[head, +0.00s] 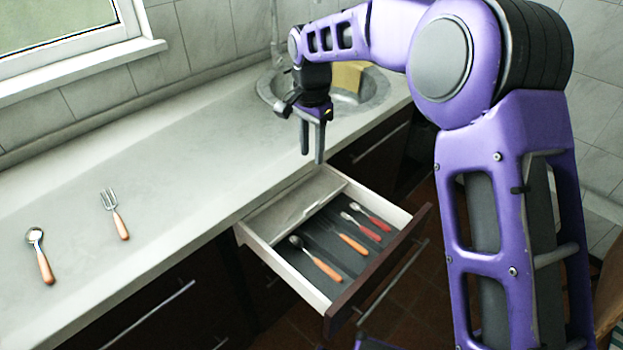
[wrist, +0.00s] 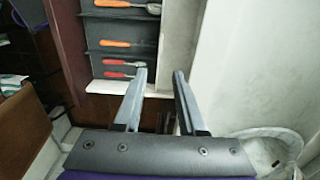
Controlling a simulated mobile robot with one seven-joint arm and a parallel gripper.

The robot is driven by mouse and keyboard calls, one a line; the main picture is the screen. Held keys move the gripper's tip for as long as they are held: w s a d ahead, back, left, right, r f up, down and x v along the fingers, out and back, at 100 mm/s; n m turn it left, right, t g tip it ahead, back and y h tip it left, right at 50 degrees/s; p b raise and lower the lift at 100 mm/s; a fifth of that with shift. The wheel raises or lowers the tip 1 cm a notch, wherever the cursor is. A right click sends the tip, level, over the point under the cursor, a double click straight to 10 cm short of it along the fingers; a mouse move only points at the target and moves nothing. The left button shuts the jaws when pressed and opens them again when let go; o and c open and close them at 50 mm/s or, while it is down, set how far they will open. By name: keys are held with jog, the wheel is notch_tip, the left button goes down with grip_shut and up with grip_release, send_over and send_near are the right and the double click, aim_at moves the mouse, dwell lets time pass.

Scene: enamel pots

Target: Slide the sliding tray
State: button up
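The sliding tray appears to be the pale tray (head: 290,203) with a raised lip, lying across the back part of an open drawer (head: 288,272). In the wrist view it seems to be the light strip (wrist: 181,35) beside the dark compartments. In front of it, the dark drawer floor holds orange-handled cutlery (head: 322,267) and red-handled cutlery (head: 372,218). My gripper (head: 312,156) is above the drawer's back right end, near the counter edge. Its two fingers point down, parted and empty, and it also shows in the wrist view (wrist: 160,75). No contact with the tray is visible.
A spoon (head: 40,258) and a fork (head: 116,215) lie on the pale counter (head: 170,185) to the left. A round sink (head: 375,95) with a yellowish object (head: 347,75) lies behind my gripper. The dark drawer front (head: 380,265) has a metal handle.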

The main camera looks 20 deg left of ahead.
aim_at(311, 207)
notch_tip(311, 207, down, 17)
jog(key=shift+f+b, duration=0.15)
jog(key=shift+b, duration=0.85)
grip_shut()
dwell(1.0)
